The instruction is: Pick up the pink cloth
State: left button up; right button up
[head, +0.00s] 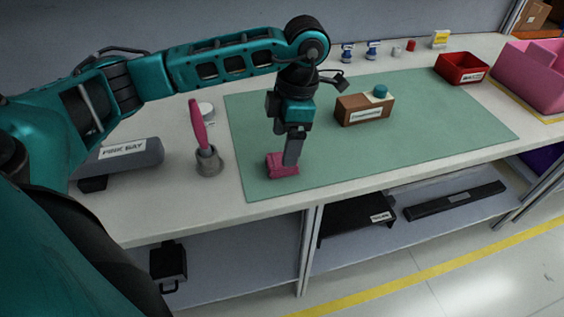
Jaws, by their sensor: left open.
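The pink cloth (276,168) is a small folded, crumpled piece on the left part of the green mat (400,156). My left gripper (291,162) points down from above, its fingers right at the cloth's right side and partly in front of it. The gripper is open. I cannot tell from this view whether the fingers touch the cloth or how much of it lies between them. My right gripper is not in view.
Left of the mat stand a pink-handled tool in a grey holder (208,161) and a grey block labelled PINK BAY (128,157). A brown box (363,110), a red bin (461,67) and a pink bin (535,72) are to the right. The mat's front is clear.

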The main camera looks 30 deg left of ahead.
pick_arm(q)
jog(key=f, duration=0.4)
jog(key=shift+s+a+f, duration=0.15)
jog(key=shift+a+f, duration=0.05)
jog(key=shift+f, duration=0.15)
jog(key=c, duration=1.1)
jog(key=shift+r, duration=0.1)
jog(key=shift+c, duration=0.2)
notch_tip(320, 180, up, 20)
jog(key=p, duration=0.3)
